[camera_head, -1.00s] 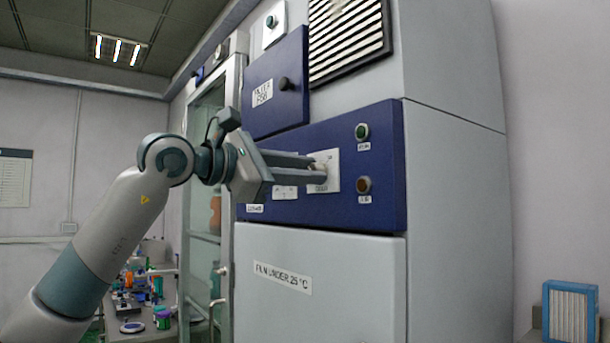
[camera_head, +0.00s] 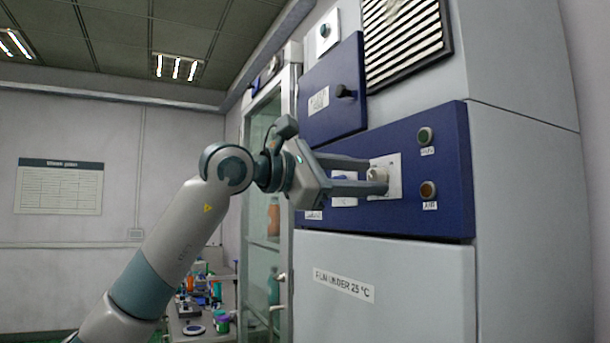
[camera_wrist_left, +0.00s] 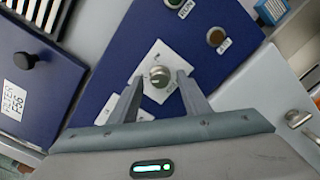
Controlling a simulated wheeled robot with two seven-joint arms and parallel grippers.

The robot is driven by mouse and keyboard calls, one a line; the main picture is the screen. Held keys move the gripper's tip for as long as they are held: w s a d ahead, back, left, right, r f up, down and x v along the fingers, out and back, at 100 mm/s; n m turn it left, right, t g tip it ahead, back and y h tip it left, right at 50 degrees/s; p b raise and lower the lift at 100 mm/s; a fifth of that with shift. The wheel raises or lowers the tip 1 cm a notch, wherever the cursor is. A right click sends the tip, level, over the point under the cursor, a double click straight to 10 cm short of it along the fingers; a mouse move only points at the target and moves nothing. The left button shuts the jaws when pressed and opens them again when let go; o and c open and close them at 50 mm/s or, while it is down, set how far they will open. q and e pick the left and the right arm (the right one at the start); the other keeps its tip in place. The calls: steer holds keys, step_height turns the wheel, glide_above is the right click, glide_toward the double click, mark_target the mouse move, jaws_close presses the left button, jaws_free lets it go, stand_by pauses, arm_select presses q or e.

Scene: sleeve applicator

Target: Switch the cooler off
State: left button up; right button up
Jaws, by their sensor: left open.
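A pale round knob (camera_head: 377,173) sits on a white square plate (camera_head: 394,186) on the cabinet's dark blue panel (camera_head: 448,180). The small label on the plate is too blurred to read surely. My left gripper (camera_head: 376,175) reaches in from the left with its fingers at the plate. In the left wrist view the knob (camera_wrist_left: 159,76) lies between the two open fingertips (camera_wrist_left: 160,78), with a gap visible on each side. Whether the fingertips touch the plate, I cannot tell. My right gripper is not in view.
A green button (camera_head: 425,136) and an amber button (camera_head: 428,190) sit right of the plate. Another white plate (camera_head: 343,200) is partly behind my fingers. Above are a blue door with a black knob (camera_head: 344,91) and a striped grille (camera_head: 405,40). A glass-door cabinet (camera_head: 262,190) stands left.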

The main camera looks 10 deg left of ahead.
arm_select(q)
steer(key=b+v, duration=0.3)
steer(key=v, duration=1.3)
steer(key=shift+a, duration=0.3)
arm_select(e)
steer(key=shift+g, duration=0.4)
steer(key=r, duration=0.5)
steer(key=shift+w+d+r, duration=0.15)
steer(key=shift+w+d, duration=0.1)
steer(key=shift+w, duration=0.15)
arm_select(q)
steer(key=shift+s, duration=0.15)
